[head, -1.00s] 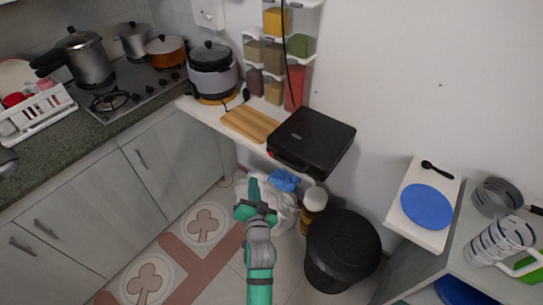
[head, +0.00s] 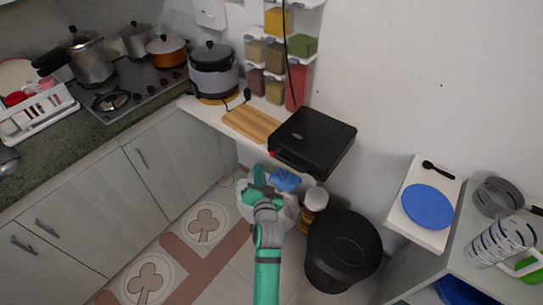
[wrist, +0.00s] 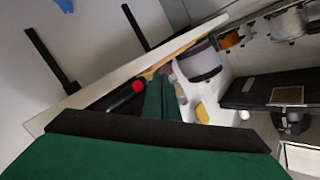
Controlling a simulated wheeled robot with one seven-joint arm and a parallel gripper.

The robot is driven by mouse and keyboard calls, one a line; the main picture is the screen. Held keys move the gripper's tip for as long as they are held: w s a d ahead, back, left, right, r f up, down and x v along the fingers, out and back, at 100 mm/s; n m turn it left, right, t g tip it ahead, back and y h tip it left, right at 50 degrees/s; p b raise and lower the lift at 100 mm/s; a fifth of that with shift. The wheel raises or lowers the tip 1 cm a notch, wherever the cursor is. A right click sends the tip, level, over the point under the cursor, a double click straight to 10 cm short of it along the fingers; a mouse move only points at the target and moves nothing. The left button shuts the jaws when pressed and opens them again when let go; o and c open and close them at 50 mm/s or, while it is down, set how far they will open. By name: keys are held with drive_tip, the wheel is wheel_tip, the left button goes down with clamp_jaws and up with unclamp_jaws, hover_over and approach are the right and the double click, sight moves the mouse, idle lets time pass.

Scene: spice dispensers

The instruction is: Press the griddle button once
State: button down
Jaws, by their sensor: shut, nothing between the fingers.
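The black griddle (head: 314,138) sits closed at the right end of the narrow white shelf. Its small red button (head: 272,153) shows at the front left corner. The button is also in the wrist view (wrist: 138,86), just left of my green fingers (wrist: 161,98), on a dark edge that is partly hidden behind them. My gripper (head: 260,176) is shut and empty. In the head view it appears below the button and the shelf edge, with a visible gap between them.
A wooden board (head: 251,124) and a rice cooker (head: 212,73) stand left of the griddle on the shelf (head: 205,111). Below are a blue cloth (head: 285,180), a white bag, a jar (head: 315,199) and a black bin (head: 343,250). A cable hangs behind the griddle.

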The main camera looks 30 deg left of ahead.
sight(272, 155)
drive_tip(key=shift+w+d, duration=0.2)
drive_tip(key=shift+w, duration=2.05)
drive_tip(key=shift+d, duration=0.1)
drive_tip(key=shift+s+a, duration=0.15)
drive_tip(key=shift+a, duration=0.1)
drive_tip(key=shift+w+d, duration=0.2)
drive_tip(key=shift+d, duration=0.05)
drive_tip(key=shift+w+a, duration=0.1)
drive_tip(key=shift+a, duration=0.2)
drive_tip(key=shift+w+d, duration=0.1)
